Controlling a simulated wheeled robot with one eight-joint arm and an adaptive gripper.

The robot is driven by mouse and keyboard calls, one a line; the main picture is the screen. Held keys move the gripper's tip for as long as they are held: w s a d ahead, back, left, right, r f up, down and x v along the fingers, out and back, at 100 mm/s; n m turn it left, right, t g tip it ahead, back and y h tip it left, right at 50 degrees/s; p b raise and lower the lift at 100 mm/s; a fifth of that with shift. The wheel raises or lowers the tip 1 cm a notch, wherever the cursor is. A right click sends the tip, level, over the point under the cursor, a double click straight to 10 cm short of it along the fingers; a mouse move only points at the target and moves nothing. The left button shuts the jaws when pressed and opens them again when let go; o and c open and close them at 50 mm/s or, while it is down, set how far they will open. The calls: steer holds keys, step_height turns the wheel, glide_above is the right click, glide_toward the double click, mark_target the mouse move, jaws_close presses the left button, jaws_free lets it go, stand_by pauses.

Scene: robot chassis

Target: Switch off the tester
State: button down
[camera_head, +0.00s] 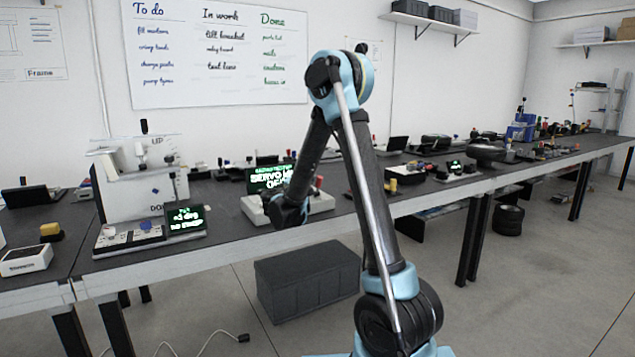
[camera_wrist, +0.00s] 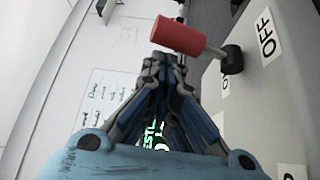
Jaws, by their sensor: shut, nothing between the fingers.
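The tester (camera_head: 322,204) is a pale box on the bench with a dark screen (camera_head: 268,180) showing green text. In the wrist view its grey panel (camera_wrist: 275,95) fills the right side. A lever with a red cylindrical handle (camera_wrist: 178,37) and a black pivot (camera_wrist: 232,58) sticks out of this panel. A rotated label (camera_wrist: 266,34), which seems to read OFF, is beside the pivot. My gripper (camera_wrist: 163,62) is shut and empty, its tips just below the red handle in the picture; contact is unclear. In the head view my gripper (camera_head: 288,212) is in front of the tester, hiding part of it.
A white device (camera_head: 125,185) marked UP, with a small green-text screen (camera_head: 186,218), stands to the left on the bench. Other devices (camera_head: 435,170) crowd the bench to the right. A dark crate (camera_head: 308,280) sits on the floor below. A whiteboard (camera_head: 215,50) hangs behind.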

steer(key=shift+s+d, duration=0.25)
steer(key=shift+s, duration=0.15)
steer(key=shift+s, duration=0.15)
stand_by(0.4)
